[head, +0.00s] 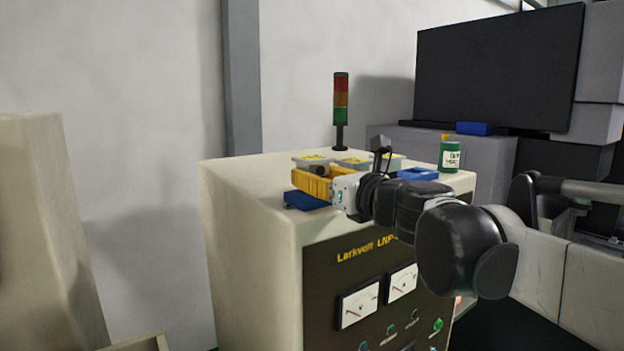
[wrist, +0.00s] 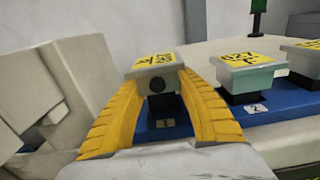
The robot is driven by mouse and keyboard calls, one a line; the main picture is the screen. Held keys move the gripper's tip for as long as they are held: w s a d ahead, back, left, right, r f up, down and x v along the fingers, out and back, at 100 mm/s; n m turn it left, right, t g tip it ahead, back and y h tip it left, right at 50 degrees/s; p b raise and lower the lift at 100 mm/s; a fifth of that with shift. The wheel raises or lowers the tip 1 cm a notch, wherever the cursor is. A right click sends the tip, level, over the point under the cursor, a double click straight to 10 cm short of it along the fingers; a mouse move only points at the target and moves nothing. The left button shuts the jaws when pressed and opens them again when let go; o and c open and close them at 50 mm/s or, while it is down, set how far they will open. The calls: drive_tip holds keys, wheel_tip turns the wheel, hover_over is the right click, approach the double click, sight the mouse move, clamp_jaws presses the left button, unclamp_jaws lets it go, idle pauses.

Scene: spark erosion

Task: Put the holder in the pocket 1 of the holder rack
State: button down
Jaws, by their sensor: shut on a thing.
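In the head view my gripper (head: 309,180) is over the rack's left end (head: 305,201).
The rack is on top of a cream machine cabinet (head: 240,210) with dials on its front. A signal tower (head: 341,110) stands behind. A green-and-white container (head: 450,155) and a blue piece (head: 418,174) are to the right. A dark screen (head: 495,70) is at the back right.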

drive_tip(key=shift+f, duration=0.65)
drive_tip(key=shift+f, duration=0.25)
drive_tip(key=c, duration=0.9)
unclamp_jaws()
drive_tip(key=shift+o, duration=0.2)
drive_tip(key=shift+r, duration=0.1)
drive_tip(key=shift+r, duration=0.1)
